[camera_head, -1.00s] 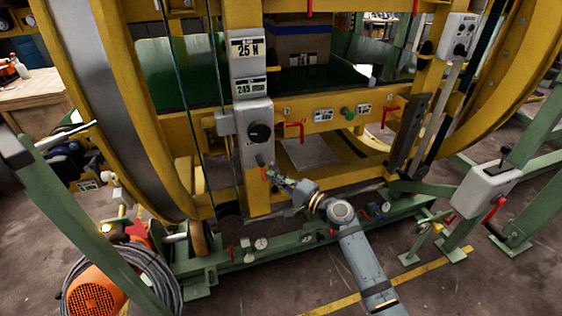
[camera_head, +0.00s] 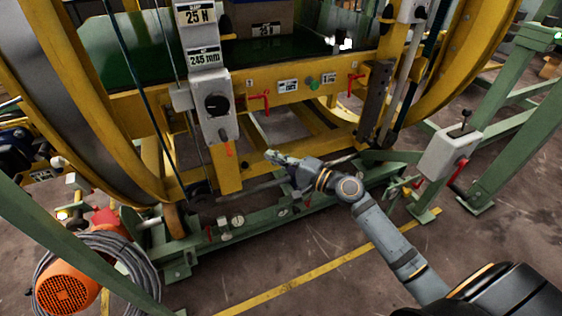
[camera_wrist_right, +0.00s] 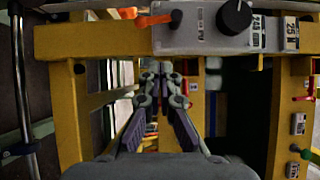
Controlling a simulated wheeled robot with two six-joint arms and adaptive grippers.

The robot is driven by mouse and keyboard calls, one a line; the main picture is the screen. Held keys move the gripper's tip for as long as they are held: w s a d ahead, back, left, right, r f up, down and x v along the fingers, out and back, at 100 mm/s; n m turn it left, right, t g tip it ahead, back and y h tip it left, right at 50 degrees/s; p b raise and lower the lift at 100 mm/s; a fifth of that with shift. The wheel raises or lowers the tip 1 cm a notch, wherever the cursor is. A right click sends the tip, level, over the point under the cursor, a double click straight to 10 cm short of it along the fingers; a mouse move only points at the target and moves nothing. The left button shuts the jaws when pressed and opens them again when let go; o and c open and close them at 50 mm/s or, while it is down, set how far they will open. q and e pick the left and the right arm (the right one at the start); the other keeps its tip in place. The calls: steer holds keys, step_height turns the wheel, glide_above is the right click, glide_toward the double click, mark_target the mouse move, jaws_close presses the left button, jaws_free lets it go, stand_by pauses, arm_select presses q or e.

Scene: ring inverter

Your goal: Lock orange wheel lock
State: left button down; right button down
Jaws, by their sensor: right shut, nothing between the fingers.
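A small orange-red lever (camera_head: 228,149) hangs at the bottom of the grey control box (camera_head: 217,105) on the yellow frame. I take it to be the orange wheel lock; its exact setting is too small to tell. In the right wrist view the orange lever (camera_wrist_right: 155,20) sticks out from the left end of the box (camera_wrist_right: 200,30). My right gripper (camera_head: 272,155) is to the right of the lever and apart from it. Its fingers (camera_wrist_right: 160,80) are shut and empty, below the lever in the wrist view. My left gripper is not in view.
Red levers (camera_head: 265,100) and a green button (camera_head: 313,84) sit on the yellow crossbeam. A green base rail (camera_head: 265,219) runs below. A grey box with a red handle (camera_head: 450,150) stands at the right. An orange motor (camera_head: 66,288) with coiled hose is at lower left.

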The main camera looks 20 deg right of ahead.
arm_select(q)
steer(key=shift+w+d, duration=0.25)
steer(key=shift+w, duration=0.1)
arm_select(e)
steer(key=shift+v, duration=1.05)
steer(key=shift+w, duration=0.1)
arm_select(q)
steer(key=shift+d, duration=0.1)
arm_select(e)
steer(key=shift+d, duration=0.15)
